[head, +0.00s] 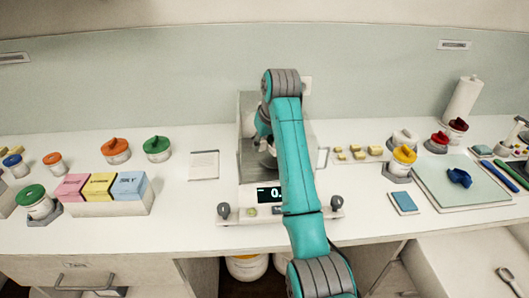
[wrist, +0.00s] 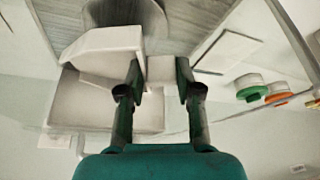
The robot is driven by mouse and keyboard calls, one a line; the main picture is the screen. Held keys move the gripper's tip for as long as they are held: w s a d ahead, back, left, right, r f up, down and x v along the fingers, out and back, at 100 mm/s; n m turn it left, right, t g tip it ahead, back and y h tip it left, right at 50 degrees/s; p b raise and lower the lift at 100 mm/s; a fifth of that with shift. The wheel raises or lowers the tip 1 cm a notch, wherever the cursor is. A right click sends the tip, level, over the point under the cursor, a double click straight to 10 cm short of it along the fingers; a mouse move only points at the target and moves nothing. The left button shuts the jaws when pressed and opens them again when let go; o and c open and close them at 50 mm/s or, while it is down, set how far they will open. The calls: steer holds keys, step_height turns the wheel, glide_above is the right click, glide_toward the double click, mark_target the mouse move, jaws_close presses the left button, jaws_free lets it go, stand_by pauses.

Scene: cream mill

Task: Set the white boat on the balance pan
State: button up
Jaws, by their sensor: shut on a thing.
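In the wrist view my gripper (wrist: 163,82) is shut on a pale block-like part between its fingertips, which looks like the grip of the white boat (wrist: 105,42). The boat's pale body reaches left from the fingers. Beyond it is a round grey surface, apparently the balance pan (wrist: 120,14), partly covered by the boat in this view. I cannot tell whether boat and pan touch. In the head view the balance (head: 234,196) stands mid-counter with a lit display (head: 269,194).
Left of the balance are a white card (head: 204,166), coloured boxes (head: 100,192) and several lidded jars. To the right are small yellow blocks (head: 358,151), a yellow-lidded jar (head: 403,160), a blue pad (head: 403,202) and a pale green mat (head: 440,180). The balance chamber's walls are close around my gripper.

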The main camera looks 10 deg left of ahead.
steer(key=shift+f, duration=1.75)
steer(key=o, duration=0.9)
steer(key=shift+f, duration=0.1)
